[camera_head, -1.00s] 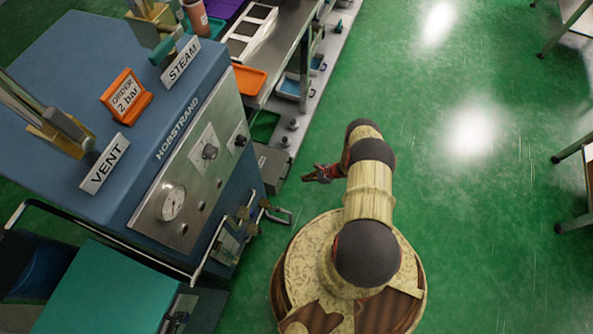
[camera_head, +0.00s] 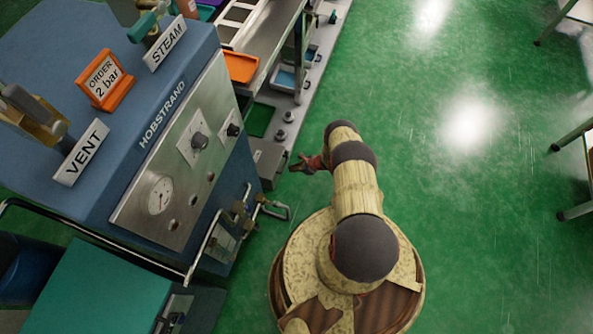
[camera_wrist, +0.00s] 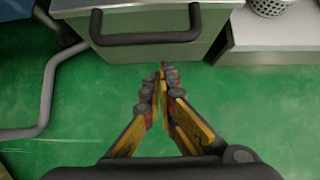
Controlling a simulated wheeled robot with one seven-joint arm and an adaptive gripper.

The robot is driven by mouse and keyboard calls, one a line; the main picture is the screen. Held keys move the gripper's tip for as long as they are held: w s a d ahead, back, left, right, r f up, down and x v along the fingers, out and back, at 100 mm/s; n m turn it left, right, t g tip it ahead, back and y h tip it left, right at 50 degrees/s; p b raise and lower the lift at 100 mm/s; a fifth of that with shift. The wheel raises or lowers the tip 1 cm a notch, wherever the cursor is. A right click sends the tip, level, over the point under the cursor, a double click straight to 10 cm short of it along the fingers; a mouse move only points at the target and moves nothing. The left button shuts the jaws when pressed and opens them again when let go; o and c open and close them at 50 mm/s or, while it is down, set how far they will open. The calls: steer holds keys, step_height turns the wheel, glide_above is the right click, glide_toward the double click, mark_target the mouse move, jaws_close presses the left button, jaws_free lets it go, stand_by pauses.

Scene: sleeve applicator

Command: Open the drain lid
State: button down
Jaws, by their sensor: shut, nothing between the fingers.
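A grey metal box (camera_head: 266,166) stands low beside the blue HOBSTRAND machine. In the wrist view, a grey-green box front (camera_wrist: 150,22) at the top carries a dark bar handle (camera_wrist: 147,38); this looks like the drain lid, and it appears closed. Its upper part is cut off by the frame. My gripper (camera_head: 296,165) is just right of the box in the head view. In the wrist view my gripper (camera_wrist: 163,72) has its fingertips together, empty, below the handle and apart from it, over green floor.
The blue machine (camera_head: 110,60) has a gauge panel (camera_head: 170,160) and pipes with valves (camera_head: 245,205) low on its side. A bent grey tube (camera_wrist: 45,100) is at the left in the wrist view. A pale ledge (camera_wrist: 275,38) is at the right. Green floor is open to the right.

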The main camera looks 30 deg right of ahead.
steer(key=shift+w+a+r, duration=0.1)
steer(key=shift+w+r, duration=0.05)
steer(key=shift+r, duration=0.7)
steer(key=shift+w+r, duration=0.15)
steer(key=shift+r, duration=0.65)
steer(key=shift+r, duration=0.1)
